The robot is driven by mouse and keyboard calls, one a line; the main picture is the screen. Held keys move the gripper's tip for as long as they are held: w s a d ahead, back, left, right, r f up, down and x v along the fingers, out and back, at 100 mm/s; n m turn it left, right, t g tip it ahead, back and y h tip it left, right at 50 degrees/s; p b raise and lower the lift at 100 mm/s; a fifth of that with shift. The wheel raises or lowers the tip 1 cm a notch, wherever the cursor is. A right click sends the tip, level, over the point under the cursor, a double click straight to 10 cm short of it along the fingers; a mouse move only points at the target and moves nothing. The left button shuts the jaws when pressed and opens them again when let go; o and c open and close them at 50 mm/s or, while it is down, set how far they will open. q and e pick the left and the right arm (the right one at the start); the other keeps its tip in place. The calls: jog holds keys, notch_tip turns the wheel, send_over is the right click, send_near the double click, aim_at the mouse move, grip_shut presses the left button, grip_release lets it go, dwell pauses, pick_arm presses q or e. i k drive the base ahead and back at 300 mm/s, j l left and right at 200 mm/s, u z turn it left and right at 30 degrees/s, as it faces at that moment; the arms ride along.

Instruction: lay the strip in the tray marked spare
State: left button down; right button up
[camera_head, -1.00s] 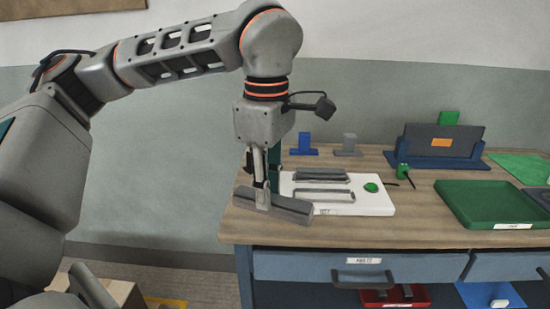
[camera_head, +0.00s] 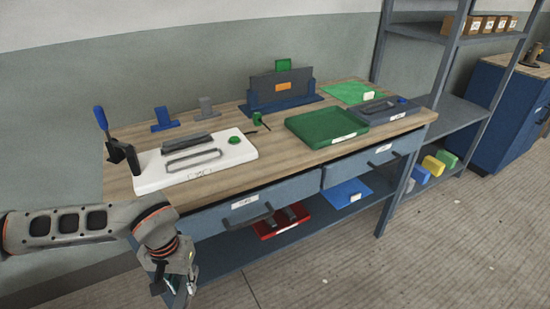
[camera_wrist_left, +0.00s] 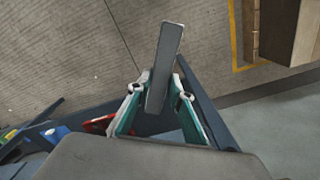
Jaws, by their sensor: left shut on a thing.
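My left gripper (camera_head: 174,284) hangs low in front of the bench's left end, below the drawer. In the left wrist view the left gripper (camera_wrist_left: 160,90) is shut on a long grey strip (camera_wrist_left: 165,50), which points away from the palm over the floor. The strip cannot be made out in the head view. A green tray (camera_head: 326,141) with a white label lies on the bench top. A red tray (camera_head: 262,233) holding dark pieces sits on the shelf under the drawers. I cannot read which label says spare. My right gripper is not in view.
A white board (camera_head: 150,180) carries a dark bar (camera_head: 187,142), a grey loop (camera_head: 194,160) and a green round piece (camera_head: 234,139). A blue sheet or tray (camera_head: 346,193) lies on the lower shelf. The drawer front and handle (camera_head: 249,211) are close to my left arm.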

aim_at(324, 126)
jog(key=i+l, duration=0.15)
jog(key=l, duration=0.25)
jog(key=i+l+u, duration=0.15)
jog(key=l, duration=0.25)
jog(key=i+l, duration=0.15)
jog(key=l, duration=0.25)
jog(key=i+l+u, duration=0.15)
jog(key=l, duration=0.25)
jog(key=i+l, duration=0.1)
jog(key=l, duration=0.35)
jog(key=i+l+u, duration=0.15)
jog(key=l, duration=0.25)
jog(key=i+l, duration=0.1)
jog(key=l, duration=0.35)
jog(key=u, duration=0.05)
